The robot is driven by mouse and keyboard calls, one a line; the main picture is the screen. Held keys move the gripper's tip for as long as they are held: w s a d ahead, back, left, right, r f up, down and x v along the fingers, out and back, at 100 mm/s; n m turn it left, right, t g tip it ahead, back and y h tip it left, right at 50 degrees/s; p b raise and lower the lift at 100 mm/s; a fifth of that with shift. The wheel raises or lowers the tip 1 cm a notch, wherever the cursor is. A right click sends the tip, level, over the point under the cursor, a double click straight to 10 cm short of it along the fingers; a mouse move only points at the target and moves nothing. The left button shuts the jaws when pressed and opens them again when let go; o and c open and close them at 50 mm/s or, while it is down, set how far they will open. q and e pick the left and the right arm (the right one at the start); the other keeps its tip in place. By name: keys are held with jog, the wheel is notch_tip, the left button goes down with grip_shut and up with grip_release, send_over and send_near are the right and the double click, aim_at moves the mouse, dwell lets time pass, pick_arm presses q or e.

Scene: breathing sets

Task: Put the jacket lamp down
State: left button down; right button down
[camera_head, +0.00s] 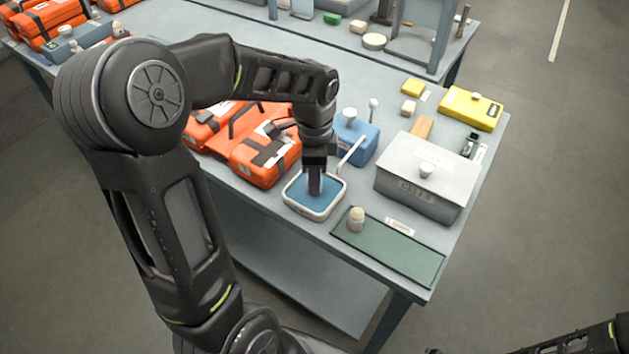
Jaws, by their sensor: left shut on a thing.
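My left gripper (315,190) points straight down over a small blue tray with a white rounded rim (330,209). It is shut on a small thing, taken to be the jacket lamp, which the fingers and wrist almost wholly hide. The fingertips are at or just above the tray's blue floor; I cannot tell if the held thing touches it. Part of my right arm shows at the bottom right edge, but its gripper cannot be made out.
Orange cases (262,150) lie left of the tray. A blue box (358,137) stands behind it and a grey lidded box (425,178) to its right. A green mat (400,252) holds a cream-topped knob (356,219). A yellow case (470,108) lies at the far right.

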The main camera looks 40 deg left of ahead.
pick_arm(q)
jog(key=shift+f, duration=1.05)
jog(key=shift+f, duration=0.15)
jog(key=c, duration=1.1)
grip_release()
jog(key=shift+o, duration=0.2)
notch_tip(320, 180, up, 12)
jog(key=shift+r, duration=0.2)
